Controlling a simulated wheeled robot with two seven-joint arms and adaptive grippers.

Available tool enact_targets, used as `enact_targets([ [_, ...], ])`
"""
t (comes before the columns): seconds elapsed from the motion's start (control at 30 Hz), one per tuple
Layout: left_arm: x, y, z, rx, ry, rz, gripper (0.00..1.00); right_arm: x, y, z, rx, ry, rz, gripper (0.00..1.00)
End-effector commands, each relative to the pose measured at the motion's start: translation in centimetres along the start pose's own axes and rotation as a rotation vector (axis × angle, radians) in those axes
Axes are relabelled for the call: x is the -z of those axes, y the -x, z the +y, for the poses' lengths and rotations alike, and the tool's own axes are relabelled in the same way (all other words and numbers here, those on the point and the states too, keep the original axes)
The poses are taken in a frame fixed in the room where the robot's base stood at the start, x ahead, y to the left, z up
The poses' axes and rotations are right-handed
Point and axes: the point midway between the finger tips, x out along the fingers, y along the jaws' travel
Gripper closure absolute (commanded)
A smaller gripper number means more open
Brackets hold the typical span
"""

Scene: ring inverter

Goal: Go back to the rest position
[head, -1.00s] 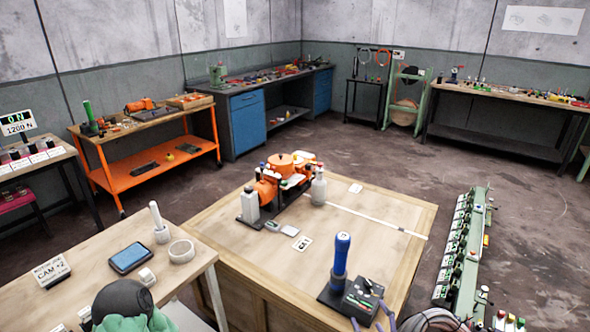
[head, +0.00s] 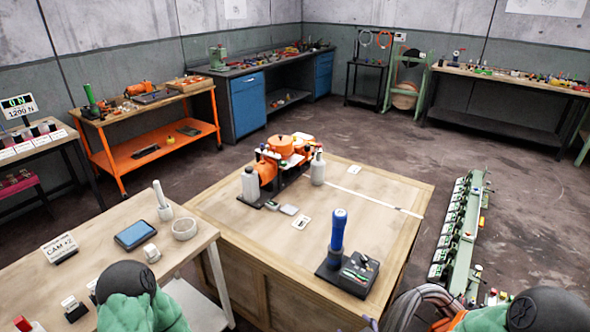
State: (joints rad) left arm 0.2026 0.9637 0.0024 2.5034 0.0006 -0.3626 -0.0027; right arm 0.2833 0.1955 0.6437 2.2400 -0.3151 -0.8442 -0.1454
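The task names no object, only my own arms. In the head view, a green and black part of my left arm shows at the bottom left, and a similar part of my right arm at the bottom right. My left gripper is not in view. I make out no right gripper either; only dark curved cables and a bit of orange show beside the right arm at the bottom edge. No held object is visible.
A side table (head: 92,240) stands left. A green rail unit (head: 458,228) is right. Open floor lies beyond.

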Motion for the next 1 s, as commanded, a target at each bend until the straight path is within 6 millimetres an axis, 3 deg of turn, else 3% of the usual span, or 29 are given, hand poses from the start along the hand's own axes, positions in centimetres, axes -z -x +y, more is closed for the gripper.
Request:
enact_targets([
  [0.27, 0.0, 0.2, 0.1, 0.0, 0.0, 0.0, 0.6, -9.5, -1.2, -1.9, 0.007, -0.147, -0.341, 0.16],
  [0.6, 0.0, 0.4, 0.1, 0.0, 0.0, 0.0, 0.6, -20.3, 0.9, -5.0, -0.011, -0.303, -0.733, 0.16],
  [0.8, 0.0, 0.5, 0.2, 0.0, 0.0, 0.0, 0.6, -23.5, 2.3, -6.1, -0.024, -0.35, -0.855, 0.16],
  [1.0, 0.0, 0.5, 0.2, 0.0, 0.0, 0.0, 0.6, -24.0, 2.6, -6.3, -0.028, -0.36, -0.878, 0.16],
])
